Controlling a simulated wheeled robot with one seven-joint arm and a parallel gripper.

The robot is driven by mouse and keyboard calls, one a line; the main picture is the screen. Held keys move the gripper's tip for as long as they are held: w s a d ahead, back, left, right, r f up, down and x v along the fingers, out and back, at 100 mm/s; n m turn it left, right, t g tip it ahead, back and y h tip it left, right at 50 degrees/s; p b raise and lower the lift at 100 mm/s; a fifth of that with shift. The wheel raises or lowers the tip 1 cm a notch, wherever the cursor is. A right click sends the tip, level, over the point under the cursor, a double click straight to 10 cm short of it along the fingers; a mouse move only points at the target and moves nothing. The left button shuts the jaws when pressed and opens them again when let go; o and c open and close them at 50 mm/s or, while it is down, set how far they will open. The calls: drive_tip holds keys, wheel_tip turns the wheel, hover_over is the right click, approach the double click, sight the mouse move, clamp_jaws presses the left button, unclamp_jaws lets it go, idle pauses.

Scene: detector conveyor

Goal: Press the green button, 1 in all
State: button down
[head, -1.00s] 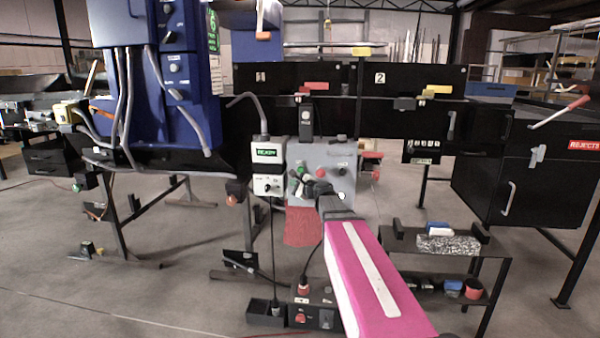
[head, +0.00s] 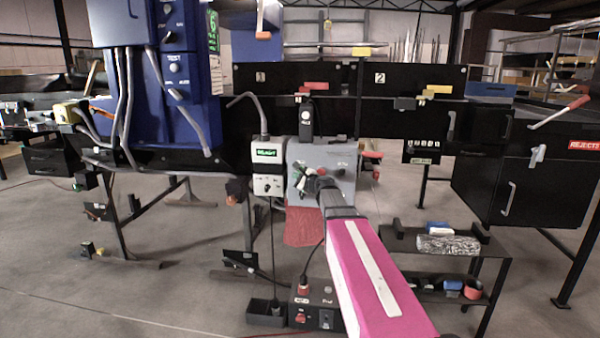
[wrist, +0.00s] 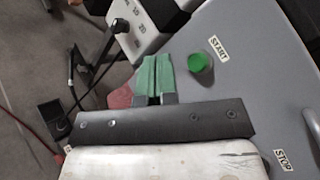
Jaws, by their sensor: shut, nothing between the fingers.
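The green button (wrist: 200,63) is a round cap on a grey control panel (wrist: 255,75), beside a START label (wrist: 217,49). My gripper (wrist: 153,60) has its two green-tipped fingers together and nothing between them. In the wrist view the fingertips are left of the button, with a small gap in the picture; I cannot tell their depth. In the head view my arm reaches to the panel (head: 345,185), and my gripper covers part of its front. The green button cannot be made out clearly there.
A STOP label (wrist: 284,160) is lower on the panel. A white control box (head: 268,185) with a black knob hangs left of the panel. A red cloth-like piece (head: 303,228) hangs below. A low black shelf (head: 480,248) stands at the right.

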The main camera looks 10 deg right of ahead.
sight(299, 171)
drive_tip(key=shift+w+d, duration=0.25)
drive_tip(key=shift+w, duration=0.6)
drive_tip(key=shift+w+d, duration=0.3)
drive_tip(key=shift+w, duration=0.5)
drive_tip(key=shift+w+d, duration=0.25)
drive_tip(key=shift+w, duration=0.6)
drive_tip(key=shift+w, duration=0.15)
drive_tip(key=shift+w+d, duration=0.15)
drive_tip(key=shift+w, duration=0.1)
drive_tip(key=shift+w+d, duration=0.2)
drive_tip(key=shift+w, duration=0.35)
idle(1.0)
drive_tip(key=shift+s, duration=0.15)
drive_tip(key=shift+s+a, duration=0.3)
drive_tip(key=shift+s, duration=0.45)
drive_tip(key=shift+s, duration=0.1)
drive_tip(key=s, duration=0.1)
drive_tip(key=s+a, duration=0.1)
drive_tip(key=s, duration=0.2)
drive_tip(key=shift+s+a, duration=0.25)
drive_tip(key=shift+s, duration=0.05)
